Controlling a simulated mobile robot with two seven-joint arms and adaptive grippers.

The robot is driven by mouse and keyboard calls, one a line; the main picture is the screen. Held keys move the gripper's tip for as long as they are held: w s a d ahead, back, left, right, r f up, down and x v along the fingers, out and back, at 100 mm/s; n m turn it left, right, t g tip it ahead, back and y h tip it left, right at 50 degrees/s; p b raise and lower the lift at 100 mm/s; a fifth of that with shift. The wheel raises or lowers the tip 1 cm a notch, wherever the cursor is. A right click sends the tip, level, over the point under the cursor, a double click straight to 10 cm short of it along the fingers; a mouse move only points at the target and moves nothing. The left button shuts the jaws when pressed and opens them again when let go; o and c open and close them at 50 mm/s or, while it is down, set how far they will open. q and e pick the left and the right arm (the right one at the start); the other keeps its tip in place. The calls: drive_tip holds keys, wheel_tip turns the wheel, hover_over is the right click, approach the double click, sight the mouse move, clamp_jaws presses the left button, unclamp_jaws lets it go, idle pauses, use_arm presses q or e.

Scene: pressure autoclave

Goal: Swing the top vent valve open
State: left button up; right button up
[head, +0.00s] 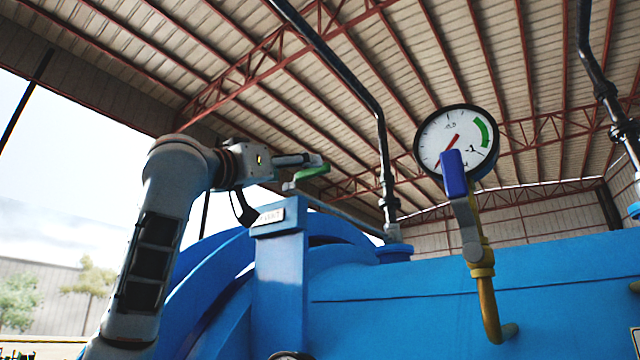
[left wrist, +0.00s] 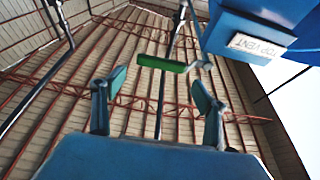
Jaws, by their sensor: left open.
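The top vent valve has a green lever handle (head: 313,171) on a thin grey pipe above a blue post. The post carries a white label (head: 270,216), which reads "TOP VENT" upside down in the left wrist view (left wrist: 262,45). My left gripper (head: 312,160) is just above and beside the handle in the head view. In the left wrist view its two fingers are spread (left wrist: 160,88), with the green handle (left wrist: 162,64) beyond the fingertips, spanning much of the gap between them. Nothing is between the fingers; whether they touch the handle cannot be told. My right gripper is out of view.
The blue autoclave body (head: 420,300) fills the lower part. A dial gauge (head: 455,135) and a blue-handled valve (head: 454,175) on a yellow pipe stand to the right. A dark vertical pipe (head: 384,150) rises behind the green handle.

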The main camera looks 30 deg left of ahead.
sight(311, 169)
use_arm(q)
drive_tip(key=shift+w+a+r, duration=0.1)
drive_tip(key=shift+w+r, duration=0.1)
drive_tip(key=shift+w, duration=0.45)
drive_tip(key=p+x, duration=0.3)
drive_tip(key=x, duration=0.3)
drive_tip(key=shift+w+d+r, duration=0.2)
drive_tip(key=shift+w+r, duration=0.05)
drive_tip(key=shift+w, duration=0.05)
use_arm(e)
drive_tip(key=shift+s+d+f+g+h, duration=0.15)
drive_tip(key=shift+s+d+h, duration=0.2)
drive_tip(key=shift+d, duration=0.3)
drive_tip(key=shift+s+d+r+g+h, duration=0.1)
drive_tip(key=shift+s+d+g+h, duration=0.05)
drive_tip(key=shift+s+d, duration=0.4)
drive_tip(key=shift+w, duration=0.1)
